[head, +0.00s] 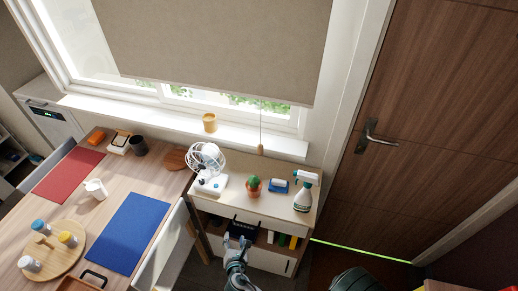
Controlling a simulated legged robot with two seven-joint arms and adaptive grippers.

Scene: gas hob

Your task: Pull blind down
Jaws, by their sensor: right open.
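The beige roller blind (215,45) covers the upper part of the window, and its bottom edge hangs above the sill. A strip of glass with green leaves shows under it. A thin cord (261,125) hangs below the blind's right part and ends in a small wooden pull (260,149) above the cabinet's back edge. My right gripper (241,230) is open at the front of the small cabinet, below and in front of the pull and apart from it. Nothing shows in its jaws. My left gripper is out of view.
The low cabinet (237,204) carries a white fan (210,168), a potted cactus (254,187), a blue-and-white item (278,185) and a spray bottle (305,192). A yellow cup (210,122) stands on the sill. A table (110,178) is left, a door (430,100) right.

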